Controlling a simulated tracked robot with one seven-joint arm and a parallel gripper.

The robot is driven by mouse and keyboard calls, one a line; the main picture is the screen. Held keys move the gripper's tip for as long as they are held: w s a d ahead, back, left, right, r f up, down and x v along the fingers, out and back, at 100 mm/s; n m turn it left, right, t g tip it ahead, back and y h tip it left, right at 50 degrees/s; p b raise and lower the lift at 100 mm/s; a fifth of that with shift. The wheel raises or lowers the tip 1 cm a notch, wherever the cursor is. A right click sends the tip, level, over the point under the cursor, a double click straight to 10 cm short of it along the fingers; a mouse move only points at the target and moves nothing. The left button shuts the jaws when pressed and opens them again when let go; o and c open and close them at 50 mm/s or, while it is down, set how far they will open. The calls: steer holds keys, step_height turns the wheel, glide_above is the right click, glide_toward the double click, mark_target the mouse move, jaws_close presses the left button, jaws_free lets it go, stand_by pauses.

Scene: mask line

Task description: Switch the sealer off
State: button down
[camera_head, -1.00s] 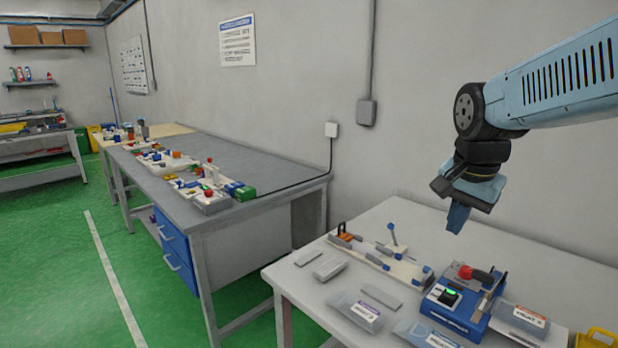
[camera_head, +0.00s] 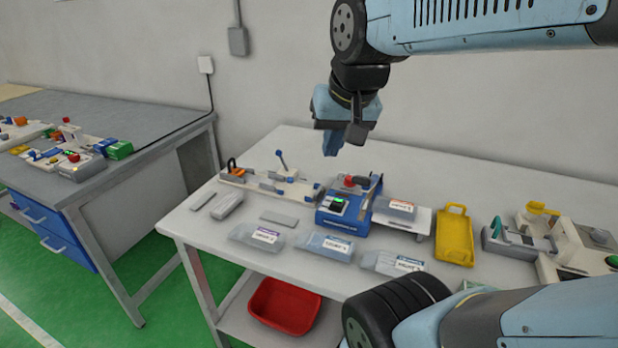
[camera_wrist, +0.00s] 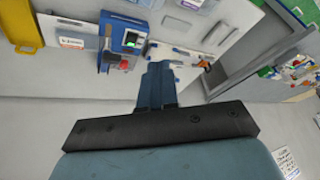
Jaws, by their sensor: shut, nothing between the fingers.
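The sealer (camera_head: 334,215) is a blue box on the white table, with a red part and dark lever at its back. A green-lit switch (camera_head: 337,204) shows on its top. In the wrist view the sealer (camera_wrist: 116,42) is upper left of centre, with the lit switch (camera_wrist: 130,37) facing me. My gripper (camera_head: 331,148) hangs above and behind the sealer, clear of it, fingers pointing down and together. In the wrist view my gripper's fingers (camera_wrist: 157,70) are closed and empty.
Clear pouches (camera_head: 325,247) lie along the table front. A yellow tray (camera_head: 454,235) and another device (camera_head: 570,240) are to the right. A wooden-based fixture (camera_head: 262,185) stands left of the sealer. A red bin (camera_head: 284,308) is on the lower shelf.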

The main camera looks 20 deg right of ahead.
steer(key=w+d+f+m+g, duration=0.1)
steer(key=w+d+m+g, duration=0.15)
steer(key=w+m, duration=0.45)
steer(key=m+g+y, duration=0.1)
steer(key=m+g, duration=0.3)
steer(key=m, duration=1.4)
glide_above(333, 202)
steer(key=w+d, duration=0.2)
steer(key=d, duration=0.1)
step_height(333, 202, down, 10)
steer(key=f, duration=0.4)
steer(key=s+a+f, duration=0.1)
steer(key=f, duration=0.4)
steer(key=a+f, duration=0.1)
steer(key=f, duration=0.3)
steer(key=shift+s+a+f, duration=0.15)
steer(key=shift+s+a, duration=0.1)
steer(key=shift+s, duration=0.05)
